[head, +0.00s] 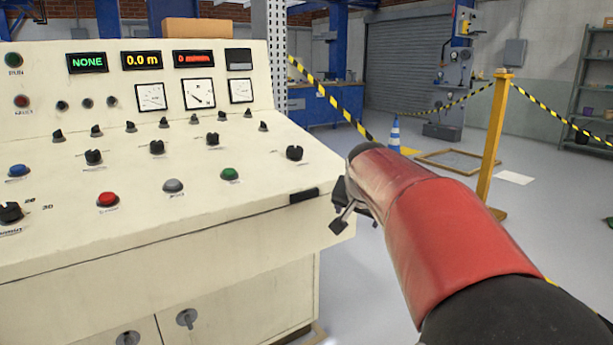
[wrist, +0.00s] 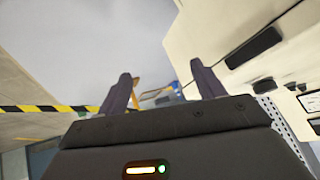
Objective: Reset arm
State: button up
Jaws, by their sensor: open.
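My gripper (head: 343,207) is at the right end of the cream control console (head: 240,215), beside its edge. In the head view my red arm hides most of it. In the wrist view my gripper (wrist: 164,88) shows two dark fingers standing apart with nothing between them. The console's edge and a black handle-like part (wrist: 254,48) are to the right of the fingers there. Whether the gripper touches the console cannot be told.
The console carries several knobs, a red button (head: 108,199), a green button (head: 230,174) and displays reading NONE and 0.0 m. A yellow post (head: 492,140) with striped tape and a blue-white cone (head: 395,135) stand behind at right. Grey floor lies open between.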

jog(key=s+d+f+n+g, duration=0.1)
jog(key=s+f, duration=0.2)
jog(key=s, duration=0.8)
jog(key=s+d+f+n, duration=0.1)
jog(key=s+f, duration=0.3)
jog(key=s, duration=0.7)
jog(key=s+d+f+n+g, duration=0.1)
jog(key=s+d+f+n, duration=0.1)
jog(key=s, duration=0.9)
notch_tip(320, 180, down, 2)
jog(key=shift+s+f+n+g+y, duration=0.1)
jog(key=shift+s+n+g+y, duration=0.2)
jog(key=shift+s+n+y, duration=0.15)
jog(key=shift+s+d+f, duration=0.1)
jog(key=shift+f, duration=0.05)
jog(key=shift+c, duration=0.3)
